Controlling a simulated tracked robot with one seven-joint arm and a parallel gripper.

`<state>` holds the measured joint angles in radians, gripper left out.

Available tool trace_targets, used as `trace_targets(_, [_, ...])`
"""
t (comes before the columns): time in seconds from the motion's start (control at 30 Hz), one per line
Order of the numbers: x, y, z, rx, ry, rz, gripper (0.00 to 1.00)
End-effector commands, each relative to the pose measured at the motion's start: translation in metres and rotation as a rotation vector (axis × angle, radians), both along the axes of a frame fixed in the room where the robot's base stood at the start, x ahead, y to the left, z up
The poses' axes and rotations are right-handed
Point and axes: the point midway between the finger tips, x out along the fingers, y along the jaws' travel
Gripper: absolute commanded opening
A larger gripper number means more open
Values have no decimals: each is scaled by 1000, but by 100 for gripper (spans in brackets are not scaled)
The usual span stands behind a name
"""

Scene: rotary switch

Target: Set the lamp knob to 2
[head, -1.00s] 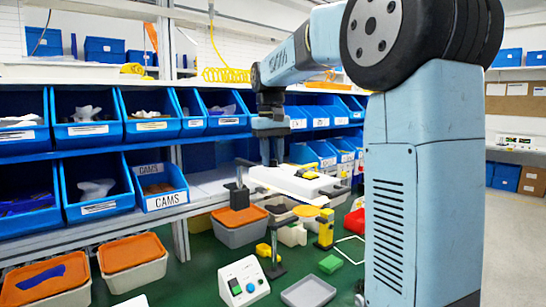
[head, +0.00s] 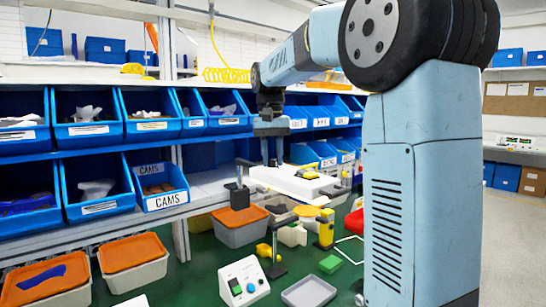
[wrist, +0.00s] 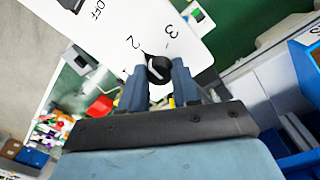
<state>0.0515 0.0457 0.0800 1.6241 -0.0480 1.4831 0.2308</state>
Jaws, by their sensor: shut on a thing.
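The lamp's white switch panel (wrist: 185,35) fills the top of the wrist view, printed with OFF, 1, 2 and 3. The black knob (wrist: 158,68) sits on it between the two blue fingers of my gripper (wrist: 160,80), which is shut on the knob. A dark pointed part of the knob leans up and left toward the 2; the fingers partly hide the 1, so the exact setting is hard to read. In the head view my gripper (head: 272,158) points down at the white lamp box (head: 295,184); the knob is hidden there.
A grey bin with an orange lid (head: 240,226) stands left of the lamp box. Shelves of blue bins (head: 88,130) stand behind.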

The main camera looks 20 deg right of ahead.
Motion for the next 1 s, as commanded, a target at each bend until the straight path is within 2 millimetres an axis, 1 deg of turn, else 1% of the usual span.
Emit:
trace_targets(0.07, [1, 1, 1, 1, -4, 1, 1])
trace_targets(0.1, [1, 1, 1, 1, -4, 1, 32])
trace_targets(0.37, [0, 0, 1, 1, -2, 1, 56])
trace_targets(0.6, [0, 0, 1, 0, -2, 1, 56])
trace_targets(0.73, [1, 0, 8, 0, -3, 0, 56])
trace_targets(0.87, [1, 1, 26, 0, -5, 0, 56])
trace_targets(1.0, [2, 2, 53, 0, -5, 0, 56])
